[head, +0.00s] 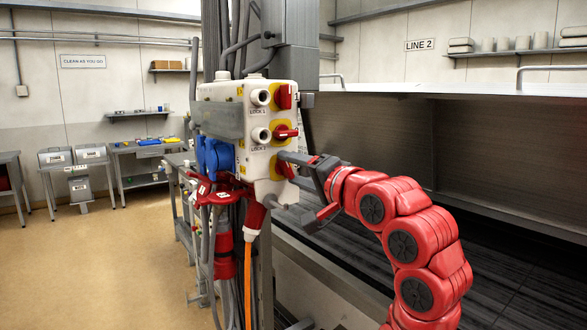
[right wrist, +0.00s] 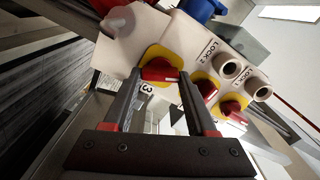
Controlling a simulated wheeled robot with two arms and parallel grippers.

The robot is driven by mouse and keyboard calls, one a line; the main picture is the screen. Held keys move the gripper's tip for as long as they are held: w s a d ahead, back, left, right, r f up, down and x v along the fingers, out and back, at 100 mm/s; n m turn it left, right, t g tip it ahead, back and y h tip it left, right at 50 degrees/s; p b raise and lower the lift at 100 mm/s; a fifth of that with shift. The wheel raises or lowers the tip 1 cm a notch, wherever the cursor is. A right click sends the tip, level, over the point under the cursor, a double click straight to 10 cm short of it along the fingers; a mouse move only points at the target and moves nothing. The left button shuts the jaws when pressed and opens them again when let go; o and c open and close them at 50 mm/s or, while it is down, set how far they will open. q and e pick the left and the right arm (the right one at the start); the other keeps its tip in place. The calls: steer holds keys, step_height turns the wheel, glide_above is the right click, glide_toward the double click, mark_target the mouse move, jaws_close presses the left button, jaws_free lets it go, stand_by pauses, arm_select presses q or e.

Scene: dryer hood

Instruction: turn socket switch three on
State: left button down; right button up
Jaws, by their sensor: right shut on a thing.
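A light grey socket box (head: 222,108) hangs on a column, with red rotary switches on yellow plates down its right side. Switch three (head: 287,170) is the lowest and is partly hidden by my gripper; it also shows in the right wrist view (right wrist: 160,70), beside its label 3. My right gripper (head: 289,162) reaches it from the right. In the right wrist view the two fingers (right wrist: 162,80) are on either side of its red handle, shut on it. My left gripper is out of view.
Above are switch two (head: 286,132), with its handle crosswise, and switch one (head: 284,96), with its handle upright. Blue sockets (head: 214,155) and red plugs with cables hang at the left and below. A hood opening (head: 490,150) lies at the right.

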steer(key=m+p, duration=0.2)
steer(key=shift+r+m, duration=0.15)
steer(key=shift+m, duration=0.15)
steer(key=shift+f+m+p, duration=0.25)
steer(key=shift+m+p, duration=0.95)
steer(key=shift+p, duration=0.2)
steer(key=o, duration=1.1)
steer(key=shift+w, duration=0.1)
steer(key=shift+d, duration=0.1)
